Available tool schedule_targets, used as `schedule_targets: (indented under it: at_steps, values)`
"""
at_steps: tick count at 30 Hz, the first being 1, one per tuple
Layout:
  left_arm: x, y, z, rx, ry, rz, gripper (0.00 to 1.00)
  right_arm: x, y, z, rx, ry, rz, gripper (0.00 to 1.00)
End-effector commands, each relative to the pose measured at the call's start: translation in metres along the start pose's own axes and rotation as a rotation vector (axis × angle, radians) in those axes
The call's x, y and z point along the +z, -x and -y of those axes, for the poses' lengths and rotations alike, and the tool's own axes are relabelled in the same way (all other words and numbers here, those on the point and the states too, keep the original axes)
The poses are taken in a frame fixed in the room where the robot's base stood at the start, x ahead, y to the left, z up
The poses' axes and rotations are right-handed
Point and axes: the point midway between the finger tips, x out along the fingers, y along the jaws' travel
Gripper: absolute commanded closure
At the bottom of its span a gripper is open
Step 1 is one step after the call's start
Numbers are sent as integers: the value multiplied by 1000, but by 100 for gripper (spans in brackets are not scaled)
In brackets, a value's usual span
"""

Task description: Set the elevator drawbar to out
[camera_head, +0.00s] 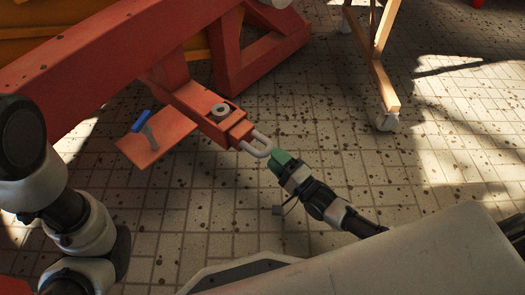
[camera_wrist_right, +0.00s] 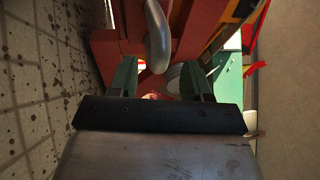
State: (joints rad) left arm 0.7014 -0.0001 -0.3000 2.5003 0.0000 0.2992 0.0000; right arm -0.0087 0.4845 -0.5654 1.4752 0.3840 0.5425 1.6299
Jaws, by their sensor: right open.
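The elevator drawbar (camera_head: 206,110) is a red beam reaching out from the red frame, with a grey metal loop (camera_head: 260,146) at its end. My right gripper (camera_head: 279,157) has green fingers and is right by the loop. In the right wrist view the gripper (camera_wrist_right: 161,80) is open, one green finger on each side, and the loop (camera_wrist_right: 157,40) shows ahead, between and above the fingertips. I cannot tell whether they touch. A blue-handled lever (camera_head: 141,121) stands on a red plate beside the drawbar. Of my left arm only links show at the left; its gripper is not visible.
A large red frame (camera_head: 95,55) fills the upper left. A wooden stand (camera_head: 384,85) on a caster is at the upper right. The tiled floor (camera_head: 330,110) is scattered with small dark bits and is open between them.

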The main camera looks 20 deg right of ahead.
Motion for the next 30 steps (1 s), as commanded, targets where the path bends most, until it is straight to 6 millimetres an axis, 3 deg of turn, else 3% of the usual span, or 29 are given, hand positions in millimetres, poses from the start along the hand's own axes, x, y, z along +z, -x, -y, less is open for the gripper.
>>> schedule_targets:
  at_steps: [3, 9, 21, 30]
  values:
    - [-5, 14, -3, 0, 0, 0, 5, 0, -23, -4, -4, 0, 1, 52]
    - [-8, 24, -5, 0, 0, 0, 5, 0, -47, -2, -3, 0, 0, 52]
    - [-9, 25, -5, 0, 0, -1, 5, 0, -54, 0, -1, 1, 0, 53]
    - [-9, 25, -5, 1, 0, -1, 5, 0, -54, 2, -4, 2, 0, 99]
